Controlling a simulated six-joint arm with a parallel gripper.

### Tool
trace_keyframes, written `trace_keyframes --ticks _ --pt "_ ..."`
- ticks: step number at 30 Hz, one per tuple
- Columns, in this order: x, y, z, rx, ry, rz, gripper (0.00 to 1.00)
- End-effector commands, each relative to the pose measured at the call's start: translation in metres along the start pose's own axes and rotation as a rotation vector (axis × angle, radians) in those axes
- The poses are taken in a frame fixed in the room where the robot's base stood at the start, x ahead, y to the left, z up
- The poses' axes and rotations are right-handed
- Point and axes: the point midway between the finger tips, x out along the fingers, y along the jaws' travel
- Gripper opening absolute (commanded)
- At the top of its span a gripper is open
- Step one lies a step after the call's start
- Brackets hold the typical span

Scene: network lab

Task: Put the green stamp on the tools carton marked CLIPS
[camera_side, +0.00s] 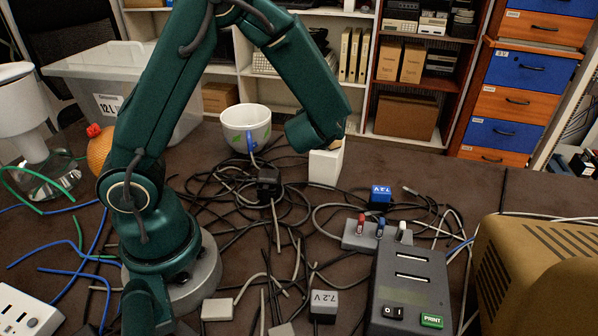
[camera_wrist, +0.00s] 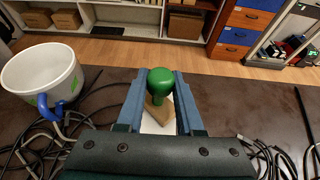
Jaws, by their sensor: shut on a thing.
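The green stamp (camera_wrist: 160,82) has a round green knob and a tan base, and shows between the two blue fingers of my gripper (camera_wrist: 159,92) in the wrist view. My gripper is shut on it. In the side view my gripper (camera_side: 322,138) is low over a plain white box (camera_side: 325,168), and the stamp is mostly hidden there. Part of the white box (camera_wrist: 155,126) shows below the stamp in the wrist view. I cannot tell whether the stamp touches the box. No CLIPS marking is readable on any carton.
A white mug (camera_side: 246,128) with a blue handle stands left of the box. Tangled cables (camera_side: 235,195) cover the table's middle.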

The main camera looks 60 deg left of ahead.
Motion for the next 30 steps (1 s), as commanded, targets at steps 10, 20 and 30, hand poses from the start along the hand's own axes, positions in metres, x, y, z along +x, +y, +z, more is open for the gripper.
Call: trace_keyframes --ticks 10,20,30 --pt "0.001 0.000 -0.001 0.000 0.000 0.000 0.66" --pt "-0.018 -0.002 0.001 0.000 -0.001 -0.006 0.66" --pt "-0.086 -0.002 0.001 0.000 -0.001 -0.009 0.66"
